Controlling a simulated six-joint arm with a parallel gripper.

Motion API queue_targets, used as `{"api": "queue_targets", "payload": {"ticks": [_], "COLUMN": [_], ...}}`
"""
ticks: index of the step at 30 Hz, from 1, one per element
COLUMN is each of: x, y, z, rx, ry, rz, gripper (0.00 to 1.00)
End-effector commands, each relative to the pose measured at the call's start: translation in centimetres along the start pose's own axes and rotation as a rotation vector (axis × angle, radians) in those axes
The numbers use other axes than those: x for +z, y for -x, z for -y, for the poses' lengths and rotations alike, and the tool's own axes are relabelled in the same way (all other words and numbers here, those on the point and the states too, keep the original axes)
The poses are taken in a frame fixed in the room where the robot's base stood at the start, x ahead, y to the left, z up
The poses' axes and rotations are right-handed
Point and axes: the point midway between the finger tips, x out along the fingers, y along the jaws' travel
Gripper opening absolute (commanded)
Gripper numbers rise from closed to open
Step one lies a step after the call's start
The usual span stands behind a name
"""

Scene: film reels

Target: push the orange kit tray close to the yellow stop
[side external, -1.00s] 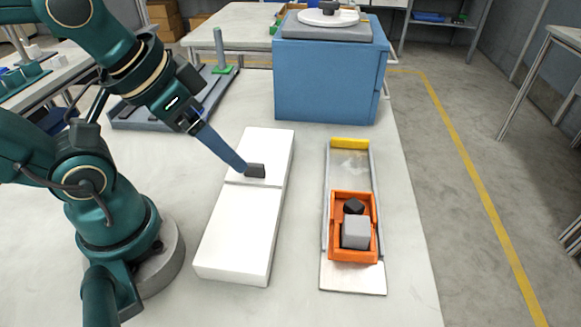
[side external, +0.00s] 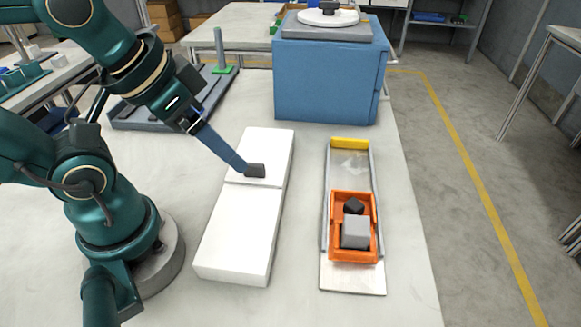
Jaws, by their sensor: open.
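The orange kit tray (side external: 353,255) sits on the near part of a metal slide (side external: 350,177). It holds a light grey cube and a black piece. The yellow stop (side external: 350,143) is a bar at the far end of the slide. A clear stretch of slide lies between the tray and the stop. My gripper (side external: 255,171) is over the white block (side external: 240,230), to the left of the slide and apart from the tray. It is open, though the gap between its dark fingertips is hard to see from here.
A blue box (side external: 328,85) with a round white plate on top stands behind the slide. A grey rack with a green-based post (side external: 222,68) is at the back left. The table is clear to the right of the slide up to its edge.

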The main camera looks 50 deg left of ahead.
Motion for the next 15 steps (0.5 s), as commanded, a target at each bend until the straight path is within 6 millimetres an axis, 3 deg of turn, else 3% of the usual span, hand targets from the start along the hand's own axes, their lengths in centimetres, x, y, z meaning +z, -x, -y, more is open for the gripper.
{"api": "queue_targets", "payload": {"ticks": [2, 8, 15], "x": [0.0, 0.2, -2.5], "y": [0.0, 0.0, 1.7], "z": [0.0, 0.0, -0.4], "rx": [0.000, -0.001, 0.010], "ry": [0.000, 0.079, 0.412], "rz": [0.000, 0.009, 0.008], "gripper": [0.79, 0.03, 0.00]}}
